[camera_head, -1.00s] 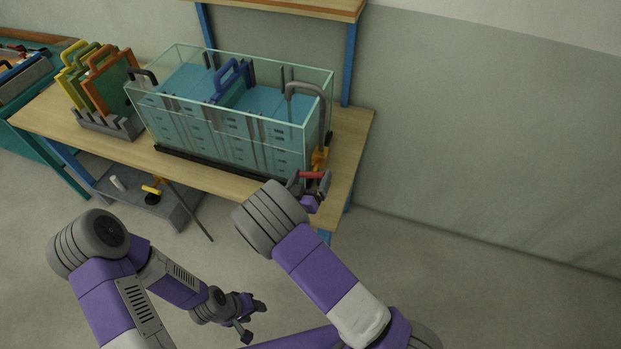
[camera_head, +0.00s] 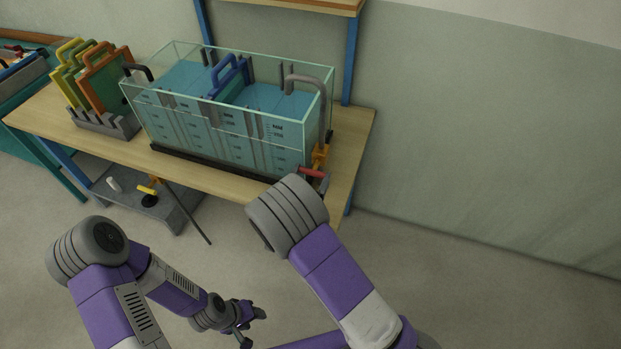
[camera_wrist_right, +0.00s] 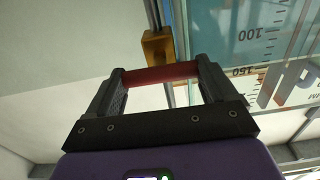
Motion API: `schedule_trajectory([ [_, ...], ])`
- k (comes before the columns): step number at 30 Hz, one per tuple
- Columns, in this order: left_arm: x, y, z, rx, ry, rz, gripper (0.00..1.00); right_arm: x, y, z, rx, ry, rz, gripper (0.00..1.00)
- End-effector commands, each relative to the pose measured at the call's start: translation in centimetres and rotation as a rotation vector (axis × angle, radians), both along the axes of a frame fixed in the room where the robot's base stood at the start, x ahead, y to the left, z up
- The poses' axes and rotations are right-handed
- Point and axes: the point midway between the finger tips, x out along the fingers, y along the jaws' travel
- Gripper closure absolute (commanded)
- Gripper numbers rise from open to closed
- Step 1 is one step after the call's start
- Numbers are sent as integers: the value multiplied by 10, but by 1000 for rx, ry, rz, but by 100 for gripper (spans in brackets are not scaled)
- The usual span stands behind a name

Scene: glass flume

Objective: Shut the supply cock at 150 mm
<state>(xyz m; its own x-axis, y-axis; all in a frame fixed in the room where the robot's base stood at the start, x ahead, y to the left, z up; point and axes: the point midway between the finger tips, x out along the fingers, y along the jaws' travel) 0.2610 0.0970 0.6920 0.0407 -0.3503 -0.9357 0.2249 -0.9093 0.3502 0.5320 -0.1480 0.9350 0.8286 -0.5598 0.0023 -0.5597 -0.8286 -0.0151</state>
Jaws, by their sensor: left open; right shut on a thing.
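The supply cock has an orange-brass body (camera_head: 320,155) and a red lever (camera_head: 311,172), at the right end of the glass flume (camera_head: 215,118). In the right wrist view the red lever (camera_wrist_right: 160,73) lies across between the two fingers, below the brass body (camera_wrist_right: 158,46). My right gripper (camera_wrist_right: 160,80) is shut on that lever; in the head view my forearm mostly hides it. A scale (camera_wrist_right: 255,53) on the glass shows 100 and 150; I cannot tell the exact water level against it. My left gripper (camera_head: 252,325) is open and empty, low in front of the bench.
A grey bent pipe (camera_head: 308,80) hooks over the flume's right end. A blue-handled gate (camera_head: 230,78) stands in the flume. Coloured gates (camera_head: 100,75) stand in a rack at left. A shelf (camera_head: 150,203) sits below the bench (camera_head: 225,182). The floor at right is clear.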

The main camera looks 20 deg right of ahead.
Motion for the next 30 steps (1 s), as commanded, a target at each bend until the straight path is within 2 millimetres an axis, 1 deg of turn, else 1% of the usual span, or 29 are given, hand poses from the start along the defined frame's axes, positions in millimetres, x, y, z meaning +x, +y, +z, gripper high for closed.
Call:
schedule_trajectory([
  [4, 0, 0, 1, 0, 0, 0, 50, -1, 0, -1, 5, 4, 0, 45],
  [5, 0, 0, 1, 0, 0, 0, 50, -1, 0, -1, 5, 4, 0, 10],
  [7, 0, 0, 1, 0, 0, 0, 50, -1, 0, -1, 4, 4, 0, 0],
  [14, 0, 0, 1, 0, 0, 0, 50, -1, 1, -1, 2, 3, 0, 0],
  [17, 0, 0, 1, 0, 0, 0, 50, -7, 5, -1, 3, 4, 2, 0],
  [24, 0, 0, 4, 0, 0, 0, 50, -40, 28, -1, 2, 5, 4, 0],
  [27, 0, 0, 4, 0, 0, 0, 50, -52, 36, -1, 3, 4, 2, 0],
  [30, 0, 0, 5, 0, 0, 0, 50, -60, 41, -1, 4, 4, 1, 0],
])
